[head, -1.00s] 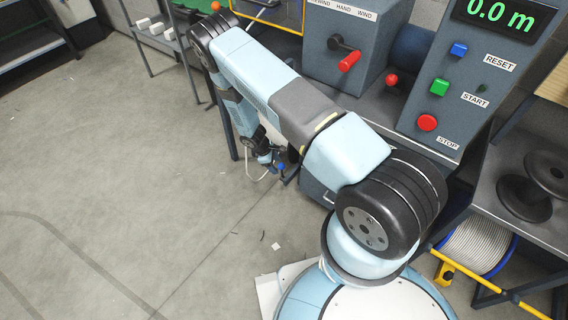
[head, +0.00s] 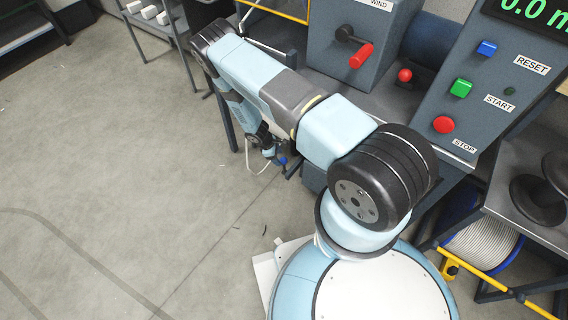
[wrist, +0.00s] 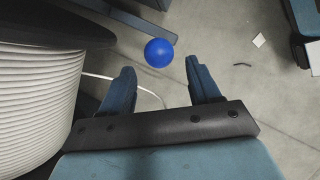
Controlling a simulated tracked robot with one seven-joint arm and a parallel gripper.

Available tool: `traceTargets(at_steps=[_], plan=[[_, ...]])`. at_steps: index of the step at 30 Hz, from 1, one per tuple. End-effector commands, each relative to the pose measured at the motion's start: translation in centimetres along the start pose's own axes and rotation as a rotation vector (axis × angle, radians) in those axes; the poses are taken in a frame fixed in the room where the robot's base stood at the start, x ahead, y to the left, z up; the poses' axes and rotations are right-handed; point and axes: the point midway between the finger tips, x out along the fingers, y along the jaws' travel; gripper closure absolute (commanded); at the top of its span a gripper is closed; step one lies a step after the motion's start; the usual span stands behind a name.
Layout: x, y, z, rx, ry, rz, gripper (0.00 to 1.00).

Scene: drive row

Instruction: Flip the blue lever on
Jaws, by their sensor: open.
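The blue lever shows as a round blue knob (wrist: 158,52) in the wrist view, just beyond the gap between my fingertips. My gripper (wrist: 160,76) is open and empty, with one finger to each side of the knob's line and no contact visible. In the head view the blue knob (head: 283,160) is small, low beside the bench's front, right next to my gripper (head: 268,153). The lever's stem and its on or off position cannot be made out.
A white ribbed drum (wrist: 35,105) fills the left of the wrist view, close to my gripper. A bench holds a grey box with a red crank handle (head: 361,55) and a panel with blue, green and red buttons (head: 461,88). Open floor (head: 130,180) lies to the left.

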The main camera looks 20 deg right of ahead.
Motion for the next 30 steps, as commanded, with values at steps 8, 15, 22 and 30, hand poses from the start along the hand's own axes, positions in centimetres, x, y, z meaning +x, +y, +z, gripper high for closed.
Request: traceTargets(at_steps=[8,15,22,30], plan=[[4.6,0.0,0.1,0.002,-0.001,-0.002,0.38],[7.0,0.0,0.0,0.001,0.0,-0.001,0.38],[7.6,0.0,0.1,0.001,0.0,-0.001,0.38],[7.5,0.0,0.0,0.001,0.0,-0.001,0.47]])
